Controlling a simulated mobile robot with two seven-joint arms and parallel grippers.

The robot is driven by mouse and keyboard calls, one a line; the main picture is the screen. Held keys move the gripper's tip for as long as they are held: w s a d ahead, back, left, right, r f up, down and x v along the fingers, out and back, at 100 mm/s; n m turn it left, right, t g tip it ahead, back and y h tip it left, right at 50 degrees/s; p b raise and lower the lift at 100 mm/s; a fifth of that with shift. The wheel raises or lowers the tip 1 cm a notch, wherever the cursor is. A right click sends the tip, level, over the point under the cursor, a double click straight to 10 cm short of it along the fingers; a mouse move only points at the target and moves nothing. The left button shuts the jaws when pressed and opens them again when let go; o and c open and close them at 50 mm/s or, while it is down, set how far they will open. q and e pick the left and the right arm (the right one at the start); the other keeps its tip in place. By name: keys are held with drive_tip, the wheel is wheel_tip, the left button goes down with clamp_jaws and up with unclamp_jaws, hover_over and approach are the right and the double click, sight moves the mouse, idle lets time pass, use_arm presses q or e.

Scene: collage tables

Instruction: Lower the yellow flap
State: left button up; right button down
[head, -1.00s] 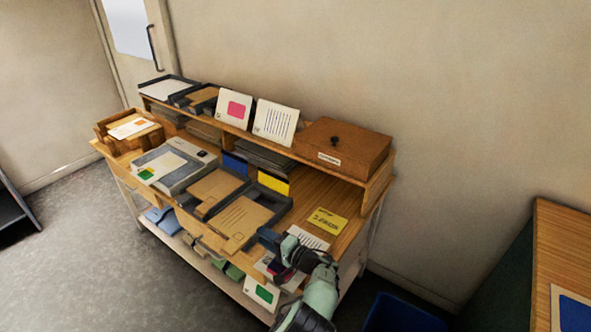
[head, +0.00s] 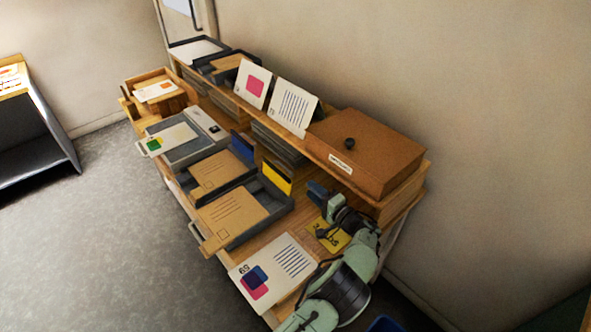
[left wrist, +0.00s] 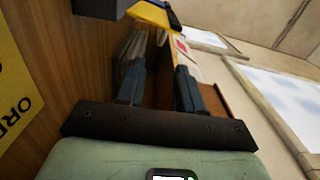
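The yellow flap (head: 277,178) stands upright at the back edge of the near dark tray (head: 284,209), which holds a brown envelope (head: 235,216). In the left wrist view the yellow flap (left wrist: 150,13) shows at the top, beyond my fingers. My left gripper (head: 316,192) is to the right of the flap, low over the desk and apart from it. Its two fingers (left wrist: 160,80) are spread in the left wrist view with nothing between them. My right gripper is not in view.
A blue flap (head: 242,146) stands upright on the neighbouring tray. A brown box (head: 365,150) with a knob sits on the raised shelf behind my gripper. A yellow card (head: 322,234) lies under my arm, and a white card (head: 274,267) lies at the desk's front.

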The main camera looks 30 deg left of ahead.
sight(290, 172)
use_arm(q)
drive_tip(key=p+x, duration=0.2)
drive_tip(key=x, duration=0.9)
drive_tip(key=shift+w+a, duration=0.1)
drive_tip(key=shift+a, duration=0.15)
drive_tip(key=shift+c, duration=0.3)
drive_tip(key=shift+f, duration=0.1)
clamp_jaws()
drive_tip(key=shift+s+n+b, duration=0.4)
drive_tip(key=shift+n+b, duration=0.3)
drive_tip(key=shift+b, duration=1.55)
